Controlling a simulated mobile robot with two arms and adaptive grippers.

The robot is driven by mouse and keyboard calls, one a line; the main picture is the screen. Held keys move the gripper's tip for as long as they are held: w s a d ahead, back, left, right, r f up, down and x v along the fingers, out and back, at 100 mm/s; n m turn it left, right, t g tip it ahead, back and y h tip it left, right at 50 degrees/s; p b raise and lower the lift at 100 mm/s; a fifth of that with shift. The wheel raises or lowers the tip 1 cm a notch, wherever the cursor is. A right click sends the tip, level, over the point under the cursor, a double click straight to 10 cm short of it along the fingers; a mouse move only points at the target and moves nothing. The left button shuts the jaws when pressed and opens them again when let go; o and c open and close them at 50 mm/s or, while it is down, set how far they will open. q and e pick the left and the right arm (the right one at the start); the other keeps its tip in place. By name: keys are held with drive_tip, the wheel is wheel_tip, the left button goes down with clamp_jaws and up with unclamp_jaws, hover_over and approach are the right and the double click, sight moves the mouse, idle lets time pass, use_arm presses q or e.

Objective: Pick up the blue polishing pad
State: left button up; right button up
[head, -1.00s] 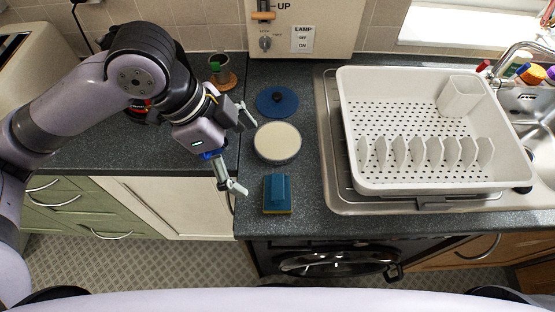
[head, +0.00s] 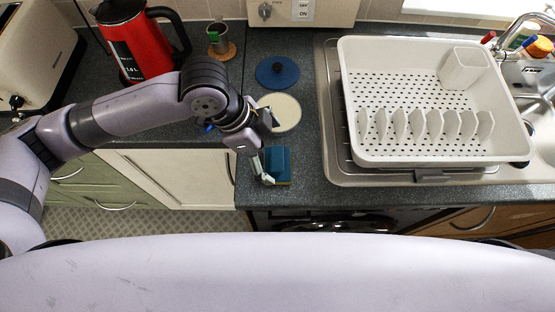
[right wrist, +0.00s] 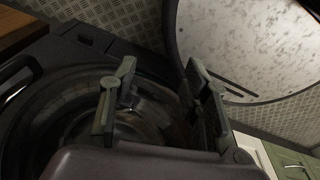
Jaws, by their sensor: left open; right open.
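A blue block-shaped pad (head: 282,163) with a thin yellowish base lies near the counter's front edge in the head view. A flat blue disc (head: 289,76) with a dark knob lies farther back; I cannot tell for certain which is named the polishing pad. My left gripper (head: 270,150) is open at the block's left side. One finger is by its front left corner, the other beyond its back edge over a cream disc; contact is unclear. My right gripper (right wrist: 160,68) is open and empty in the right wrist view, by a dark round machine door.
The cream round disc (head: 288,115) lies between the blue disc and the block. A white dish rack (head: 400,90) on the steel drainer stands to the right. A red kettle (head: 150,45), a toaster (head: 35,50) and a small cup (head: 218,38) stand at the back left.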

sight(275, 158)
use_arm(q)
drive_tip(key=p+x, duration=0.1)
drive_tip(key=x, duration=0.3)
drive_tip(key=shift+d+f, duration=0.1)
drive_tip(key=shift+f, duration=0.3)
use_arm(e)
drive_tip(key=s, duration=0.1)
drive_tip(key=s+r, duration=0.1)
drive_tip(key=shift+s+d, duration=0.15)
drive_tip(key=shift+s, duration=0.2)
use_arm(q)
drive_tip(key=shift+c, duration=0.5)
use_arm(e)
drive_tip(key=shift+w, duration=0.15)
use_arm(q)
drive_tip(key=c, duration=1.2)
use_arm(e)
drive_tip(key=shift+w, duration=0.3)
use_arm(q)
wheel_tip(275, 158, up, 20)
drive_tip(key=shift+r+b, duration=0.1)
drive_tip(key=shift+b, duration=0.6)
use_arm(e)
drive_tip(key=shift+s+f, duration=0.1)
drive_tip(key=shift+f, duration=0.55)
